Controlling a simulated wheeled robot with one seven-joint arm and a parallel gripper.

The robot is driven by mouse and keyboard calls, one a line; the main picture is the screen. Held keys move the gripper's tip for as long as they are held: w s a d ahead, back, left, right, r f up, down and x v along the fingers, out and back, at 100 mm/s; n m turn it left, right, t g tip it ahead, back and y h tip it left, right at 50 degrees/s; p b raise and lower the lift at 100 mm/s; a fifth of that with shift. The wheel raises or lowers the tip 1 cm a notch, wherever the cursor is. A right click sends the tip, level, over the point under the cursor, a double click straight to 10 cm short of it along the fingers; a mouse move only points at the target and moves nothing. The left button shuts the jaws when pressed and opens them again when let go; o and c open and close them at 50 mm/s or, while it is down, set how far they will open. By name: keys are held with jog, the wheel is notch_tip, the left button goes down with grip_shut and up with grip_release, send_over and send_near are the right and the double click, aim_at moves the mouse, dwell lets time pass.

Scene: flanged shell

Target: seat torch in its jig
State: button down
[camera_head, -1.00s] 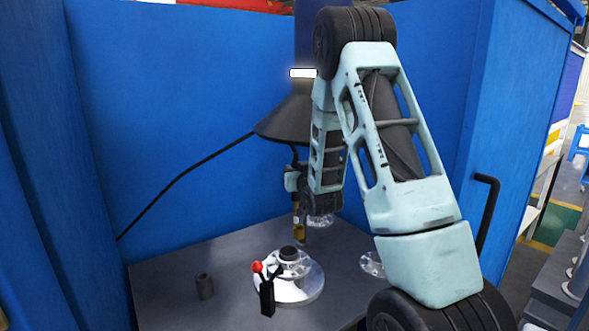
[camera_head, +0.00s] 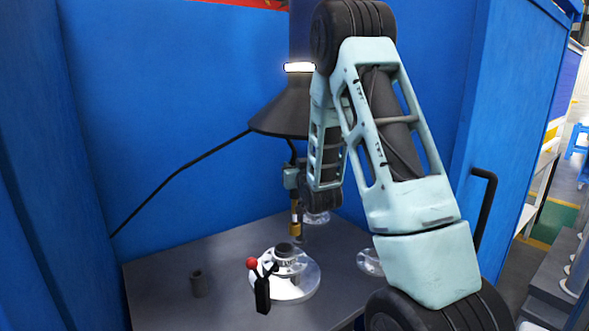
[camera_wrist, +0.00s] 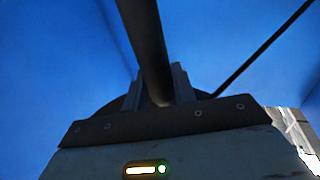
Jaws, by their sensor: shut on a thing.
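In the wrist view my gripper (camera_wrist: 157,88) is shut on a dark rod-like part, which I take for the torch (camera_wrist: 147,45). It runs up out of the frame. In the head view a thin, brass-coloured length of the torch (camera_head: 295,222) hangs about upright below my wrist, behind the silver flanged shell (camera_head: 310,281). My arm hides most of the grip. A red-knobbed clamp (camera_head: 262,292) stands at the front of the shell. I cannot tell which part is the jig. A short dark hollow cylinder (camera_head: 198,283) stands upright at the left, apart from the torch.
The grey table (camera_head: 160,310) is clear between cylinder and shell. A clear or shiny round piece (camera_head: 369,262) lies right of the shell, partly behind my arm. A dark conical hood (camera_head: 284,112) hangs above. Blue walls (camera_head: 160,100) enclose the back and sides.

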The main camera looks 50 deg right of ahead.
aim_at(296, 196)
jog(key=shift+f+b, duration=2.15)
jog(key=shift+f, duration=0.2)
jog(key=shift+b, duration=0.95)
jog(key=shift+f+b, duration=2.15)
jog(key=shift+b, duration=0.2)
jog(key=shift+r, duration=0.15)
jog(key=shift+r+p, duration=0.9)
jog(key=shift+r, duration=0.9)
jog(key=shift+b, duration=0.3)
